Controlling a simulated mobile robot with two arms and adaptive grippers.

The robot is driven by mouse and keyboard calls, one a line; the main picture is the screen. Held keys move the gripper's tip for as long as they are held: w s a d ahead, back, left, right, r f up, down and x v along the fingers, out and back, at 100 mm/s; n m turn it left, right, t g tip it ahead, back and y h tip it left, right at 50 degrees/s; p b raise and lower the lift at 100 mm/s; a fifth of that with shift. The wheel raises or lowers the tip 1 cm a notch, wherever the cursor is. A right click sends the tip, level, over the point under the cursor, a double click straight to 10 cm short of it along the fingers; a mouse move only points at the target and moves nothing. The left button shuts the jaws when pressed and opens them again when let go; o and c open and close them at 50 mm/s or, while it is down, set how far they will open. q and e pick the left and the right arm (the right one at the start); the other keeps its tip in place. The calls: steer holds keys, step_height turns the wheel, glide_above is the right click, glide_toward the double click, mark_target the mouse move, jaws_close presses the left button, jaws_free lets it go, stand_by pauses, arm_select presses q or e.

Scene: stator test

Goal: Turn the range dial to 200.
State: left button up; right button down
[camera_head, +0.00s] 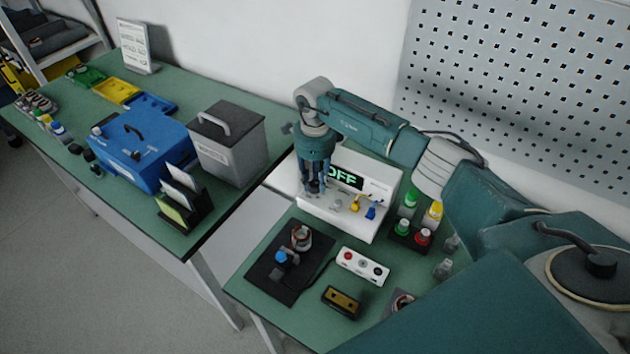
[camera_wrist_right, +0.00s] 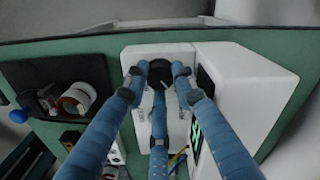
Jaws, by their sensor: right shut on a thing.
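The white tester (camera_head: 372,168) stands on the green bench, its lit display (camera_head: 343,177) reading OFF in green. It also shows in the right wrist view (camera_wrist_right: 150,52). My right gripper (camera_head: 313,188) reaches down from above to the left part of its front panel. In the right wrist view its blue fingers (camera_wrist_right: 158,84) are closed around the dark round range dial (camera_wrist_right: 160,70). A light pointer mark shows on the dial, but the markings are too small to read. The fingers hide the dial in the head view. My left gripper is out of view.
Yellow and blue plugs (camera_head: 355,204) sit in the panel right of my gripper. A black mat (camera_head: 270,268) with a stator, a white box with coloured sockets (camera_head: 362,266) and bottles (camera_head: 408,205) are nearby. A grey bin (camera_head: 230,150) stands on the left bench.

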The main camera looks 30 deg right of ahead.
steer(key=m+b, duration=0.1)
steer(key=m, duration=0.1)
steer(key=shift+w+m, duration=0.15)
steer(key=shift+m, duration=0.25)
steer(key=m, duration=0.3)
steer(key=shift+r+m+b, duration=0.1)
steer(key=shift+m+b, duration=0.2)
steer(key=shift+b, duration=0.1)
steer(key=m, duration=0.3)
steer(key=shift+m, duration=0.3)
steer(key=m, duration=0.3)
steer(key=shift+r+m+b, duration=0.1)
steer(key=shift+m+b, duration=0.2)
steer(key=shift+b, duration=0.05)
steer(key=m, duration=0.6)
steer(key=m+p, duration=0.1)
steer(key=m, duration=0.4)
steer(key=shift+w+d+r+m, duration=0.1)
steer(key=shift+m, duration=0.3)
steer(key=c, duration=1.4)
jaws_free()
